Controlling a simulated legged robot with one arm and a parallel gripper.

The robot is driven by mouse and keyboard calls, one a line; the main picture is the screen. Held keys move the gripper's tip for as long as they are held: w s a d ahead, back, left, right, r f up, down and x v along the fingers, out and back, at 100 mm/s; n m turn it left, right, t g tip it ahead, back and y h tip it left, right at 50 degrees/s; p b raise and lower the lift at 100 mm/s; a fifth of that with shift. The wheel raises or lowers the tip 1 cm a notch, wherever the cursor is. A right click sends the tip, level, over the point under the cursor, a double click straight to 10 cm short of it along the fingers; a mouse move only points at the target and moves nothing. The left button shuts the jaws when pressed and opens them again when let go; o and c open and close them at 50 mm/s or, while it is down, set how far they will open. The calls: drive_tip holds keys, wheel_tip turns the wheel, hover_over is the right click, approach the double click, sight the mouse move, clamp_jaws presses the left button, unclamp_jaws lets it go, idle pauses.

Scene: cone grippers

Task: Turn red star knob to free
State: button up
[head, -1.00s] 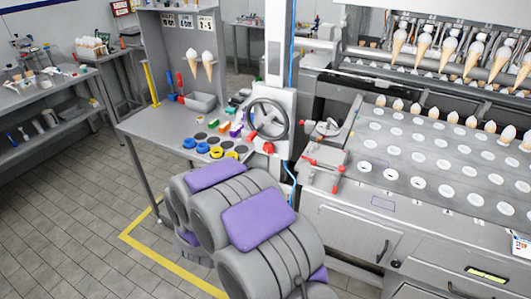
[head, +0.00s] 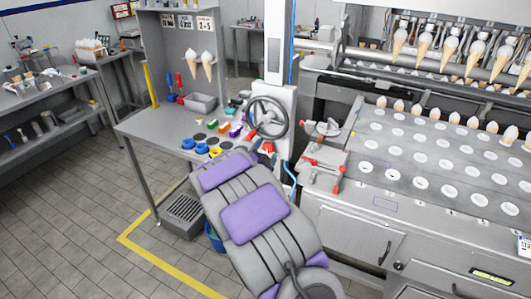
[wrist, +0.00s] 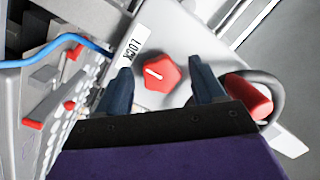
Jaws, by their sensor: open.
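The red star knob (wrist: 165,74) sits on a grey-white panel in the wrist view, with a short white mark on its face. A white label reading LOCK (wrist: 132,47) is up and left of it. My gripper (wrist: 160,67) is open, with one dark blue finger on each side of the knob and a gap visible on both sides. I cannot tell how deep the fingers are. In the head view, my gripper (head: 264,153) is at the column below the handwheel, and a little of the red knob (head: 268,147) shows beside it. No FREE label shows.
The handwheel (head: 267,118) stands just above, with its red handle (wrist: 250,97) close to the right finger. A blue hose (wrist: 60,60) runs at left. The cone machine's tray (head: 430,165) is at right, and a bench (head: 165,120) with colored parts is at left.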

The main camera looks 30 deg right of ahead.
drive_tip(key=shift+w+d, duration=0.15)
drive_tip(key=c, duration=1.1)
